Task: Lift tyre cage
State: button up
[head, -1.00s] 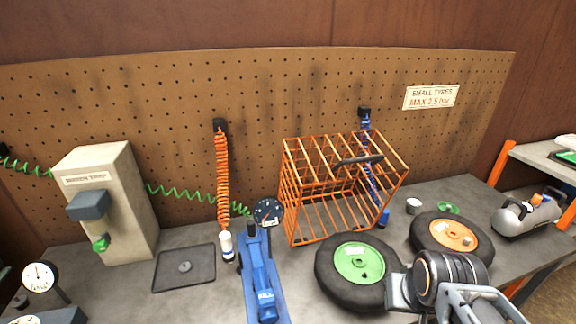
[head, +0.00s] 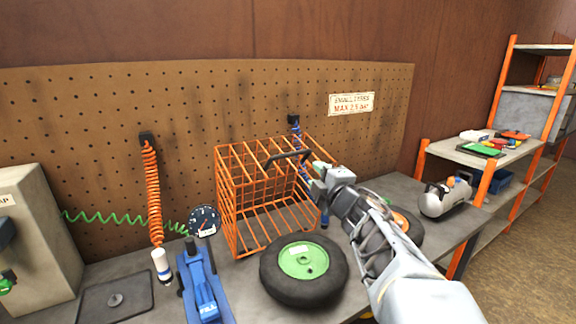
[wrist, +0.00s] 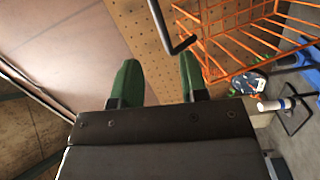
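The tyre cage (head: 240,215) is a box of orange bars standing on the bench against the pegboard. A black handle (head: 284,158) sits on its top. My gripper (head: 318,167) is at the right of this handle, near the cage's top edge. In the wrist view, its two green fingertips (wrist: 159,78) are apart with nothing between them. The handle (wrist: 164,25) shows just beyond the gap, and I cannot tell the exact distance. Orange bars of the cage (wrist: 232,40) show at upper right. My arm hides part of the cage's right side.
A black tyre with a green hub (head: 300,285) lies before the cage. A tyre with an orange hub (head: 408,228) is partly behind my arm. A grey compressor tank (head: 445,198) is right.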

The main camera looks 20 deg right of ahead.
aim_at(290, 156)
jog(key=w+n, duration=0.1)
jog(key=w, duration=0.3)
jog(key=w+a+n+y+p, duration=0.1)
jog(key=w, duration=0.4)
jog(key=w+a+r+n+y, duration=0.1)
jog(key=w, duration=0.3)
jog(key=shift+w, duration=0.3)
grip_shut()
